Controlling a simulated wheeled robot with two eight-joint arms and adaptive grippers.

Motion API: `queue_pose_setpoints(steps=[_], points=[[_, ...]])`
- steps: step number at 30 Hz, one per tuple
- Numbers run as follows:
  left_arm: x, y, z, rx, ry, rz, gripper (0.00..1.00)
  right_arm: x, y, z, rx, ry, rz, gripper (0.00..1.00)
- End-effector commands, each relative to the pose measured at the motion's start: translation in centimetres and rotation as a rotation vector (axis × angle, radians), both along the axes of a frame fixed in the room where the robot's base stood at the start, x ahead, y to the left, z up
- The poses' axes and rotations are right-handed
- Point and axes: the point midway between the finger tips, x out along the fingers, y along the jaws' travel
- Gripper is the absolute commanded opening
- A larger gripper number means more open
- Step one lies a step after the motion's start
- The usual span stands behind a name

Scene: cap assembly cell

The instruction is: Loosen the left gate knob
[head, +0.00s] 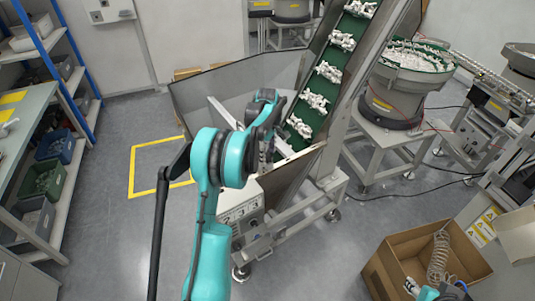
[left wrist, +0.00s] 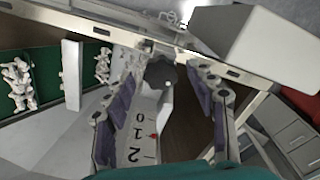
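The left gate knob (left wrist: 160,72) is a dark grey round knob in the left wrist view, beside a white scale plate (left wrist: 144,128) marked 0, 1, 2 with a small red pointer. My left gripper (left wrist: 166,82) is open, its purple-padded fingers on either side of the knob, with gaps visible. In the head view my left gripper (head: 264,148) is at the hopper's front, by the lower end of the green conveyor (head: 313,101); the knob is hidden there. Only a small part of my right arm's end (head: 452,291) shows at the bottom right; its fingers cannot be made out.
The metal hopper (head: 200,95) surrounds the conveyor foot, and a control box (head: 240,212) sits below my left gripper. An open cardboard box (head: 400,262) stands at the lower right. A blue-framed shelf (head: 75,65) is at the left. Floor between shelf and hopper is clear.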

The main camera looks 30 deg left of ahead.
Motion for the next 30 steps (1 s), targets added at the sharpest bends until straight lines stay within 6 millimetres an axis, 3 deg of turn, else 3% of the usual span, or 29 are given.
queue_pose_setpoints(steps=[8, 21, 30], points=[[0.0, 0.0, 1.1, -0.001, 0.001, -0.001, 0.56, 0.0, 0.0, 0.0, 0.0, 0.0, 0.0, 0.4], [0.0, 0.0, 9.9, 0.0, 0.001, 0.0, 0.56, 0.0, 0.0, 0.0, 0.0, 0.0, 0.0, 0.4], [0.0, 0.0, 12.0, 0.0, 0.0, 0.0, 0.56, 0.0, 0.0, 0.0, 0.0, 0.0, 0.0, 0.4]])
